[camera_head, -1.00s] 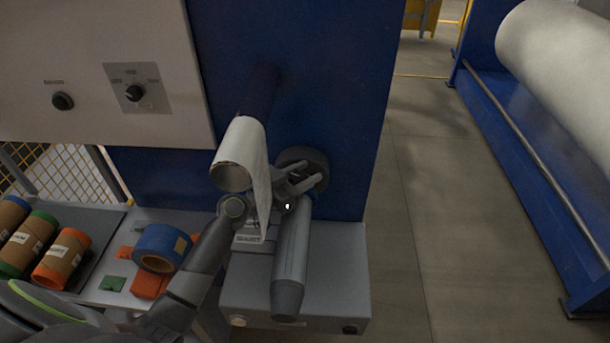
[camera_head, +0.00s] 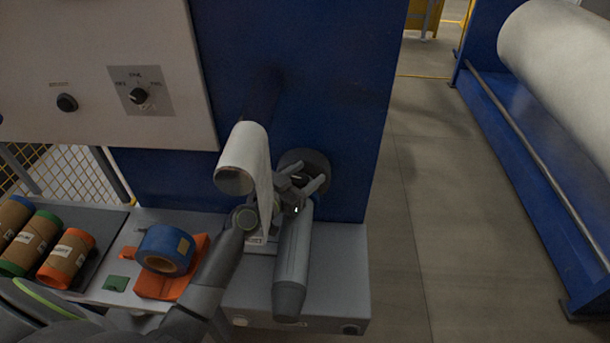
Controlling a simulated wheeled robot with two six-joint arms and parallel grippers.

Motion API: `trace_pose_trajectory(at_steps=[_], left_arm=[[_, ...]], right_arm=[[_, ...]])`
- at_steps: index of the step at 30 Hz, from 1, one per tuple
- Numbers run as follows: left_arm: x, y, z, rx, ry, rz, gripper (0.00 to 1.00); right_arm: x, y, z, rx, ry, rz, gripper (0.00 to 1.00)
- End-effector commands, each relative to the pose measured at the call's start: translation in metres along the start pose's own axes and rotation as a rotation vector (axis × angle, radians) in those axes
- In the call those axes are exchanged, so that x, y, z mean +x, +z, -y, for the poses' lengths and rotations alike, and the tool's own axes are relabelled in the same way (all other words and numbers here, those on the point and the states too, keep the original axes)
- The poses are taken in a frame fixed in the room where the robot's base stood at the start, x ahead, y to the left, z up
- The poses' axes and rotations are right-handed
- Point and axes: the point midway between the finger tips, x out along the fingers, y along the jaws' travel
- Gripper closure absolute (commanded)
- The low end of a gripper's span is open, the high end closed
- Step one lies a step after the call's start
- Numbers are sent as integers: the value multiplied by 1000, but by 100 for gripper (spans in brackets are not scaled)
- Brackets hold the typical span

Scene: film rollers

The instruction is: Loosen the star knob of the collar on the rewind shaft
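The collar (camera_head: 318,162) shows as a dark grey round disc against the blue machine panel, right of the white film roll. My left gripper (camera_head: 312,183) is in front of it, with two light fingers spread apart, one on each side of a small dark part that may be the star knob (camera_head: 299,177). I cannot tell whether the fingers touch it. The rewind shaft itself is mostly hidden behind my gripper and the collar. My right gripper is not in view.
A white film roll (camera_head: 241,180) with a hanging sheet is close left of my gripper. A blue tape roll (camera_head: 163,249) sits on an orange block. Several brown cores (camera_head: 66,257) lie at left. A large white roll (camera_head: 565,65) is at right. The floor between is clear.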

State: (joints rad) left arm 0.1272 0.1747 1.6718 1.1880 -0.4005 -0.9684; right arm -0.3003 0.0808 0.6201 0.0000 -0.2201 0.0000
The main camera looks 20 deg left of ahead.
Motion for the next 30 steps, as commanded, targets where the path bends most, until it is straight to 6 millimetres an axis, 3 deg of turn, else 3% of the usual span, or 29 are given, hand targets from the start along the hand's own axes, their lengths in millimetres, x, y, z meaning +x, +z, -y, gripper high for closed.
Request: trace_pose_trajectory(at_steps=[16, 30], left_arm=[[0, 1, 0, 3, 38, 0, 37], [-1, -1, -4, 2, 325, 1, 37]], right_arm=[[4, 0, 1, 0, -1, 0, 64], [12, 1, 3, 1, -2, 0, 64]])
